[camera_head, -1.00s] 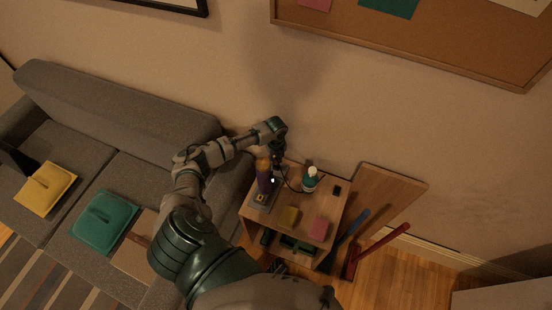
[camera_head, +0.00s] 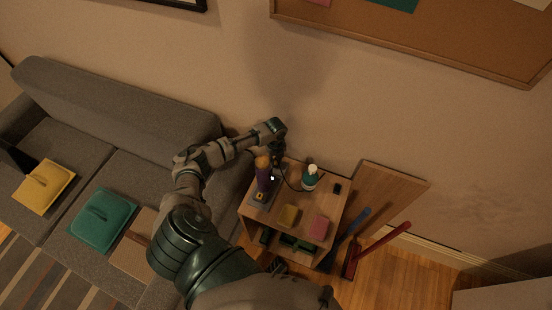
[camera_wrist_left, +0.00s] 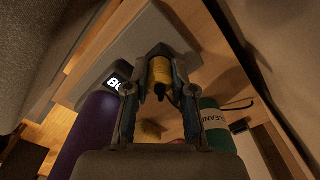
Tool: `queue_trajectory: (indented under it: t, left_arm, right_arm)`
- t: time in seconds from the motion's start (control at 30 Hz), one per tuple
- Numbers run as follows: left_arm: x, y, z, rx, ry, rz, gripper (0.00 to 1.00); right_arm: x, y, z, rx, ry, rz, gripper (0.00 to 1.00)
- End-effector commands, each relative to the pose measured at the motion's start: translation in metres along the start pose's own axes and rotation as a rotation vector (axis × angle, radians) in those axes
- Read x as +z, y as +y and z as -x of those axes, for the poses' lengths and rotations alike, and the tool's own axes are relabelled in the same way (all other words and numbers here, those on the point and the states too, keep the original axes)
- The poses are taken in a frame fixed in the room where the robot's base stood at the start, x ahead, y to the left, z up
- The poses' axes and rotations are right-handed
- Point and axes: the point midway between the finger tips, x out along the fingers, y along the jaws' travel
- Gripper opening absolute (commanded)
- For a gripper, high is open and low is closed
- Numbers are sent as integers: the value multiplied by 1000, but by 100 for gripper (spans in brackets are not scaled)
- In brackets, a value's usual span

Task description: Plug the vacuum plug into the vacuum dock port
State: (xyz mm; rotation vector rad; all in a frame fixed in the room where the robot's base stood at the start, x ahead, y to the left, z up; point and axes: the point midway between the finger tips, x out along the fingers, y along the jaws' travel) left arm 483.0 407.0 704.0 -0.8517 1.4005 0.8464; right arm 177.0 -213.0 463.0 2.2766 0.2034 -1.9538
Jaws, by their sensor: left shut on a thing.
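My left gripper (camera_wrist_left: 160,66) is shut on the vacuum plug (camera_wrist_left: 160,70), a yellow cylinder with a dark end, in the left wrist view. The plug is over or against the grey vacuum dock (camera_wrist_left: 128,48), which has a lit display; I cannot tell whether they touch. The port is not clearly visible. The purple vacuum (camera_wrist_left: 88,135) stands beside the left finger. My right gripper is not in view.
The wooden side table (camera_head: 262,217) also holds a green-and-white cleaner bottle (camera_head: 310,179), a yellow sponge (camera_head: 288,215), a pink sponge (camera_head: 319,227) and a small black item (camera_head: 337,189). A grey sofa (camera_head: 120,110) stands left; the wall is close behind.

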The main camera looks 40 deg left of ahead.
Motion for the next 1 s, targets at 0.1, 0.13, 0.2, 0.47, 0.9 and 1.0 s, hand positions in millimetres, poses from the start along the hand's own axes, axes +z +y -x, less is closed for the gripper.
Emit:
queue_trajectory:
  t: [0.1, 0.13, 0.2, 0.47, 0.9, 1.0]
  left_arm:
    - [0, 0, -2, 0, 0, 0, 32]
    - [0, 0, -2, 0, 0, 0, 39]
    - [0, 0, -2, 0, 0, 0, 53]
    - [0, 0, -2, 0, 0, 0, 53]
    - [1, -1, 70, -4, -1, -1, 53]
    - [2, -1, 90, -3, -2, -1, 53]
  right_arm:
    - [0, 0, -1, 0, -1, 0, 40]
    - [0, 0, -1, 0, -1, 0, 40]
    - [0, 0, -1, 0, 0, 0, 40]
    - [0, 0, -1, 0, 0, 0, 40]
    - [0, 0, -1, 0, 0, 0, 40]
    - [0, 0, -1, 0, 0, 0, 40]
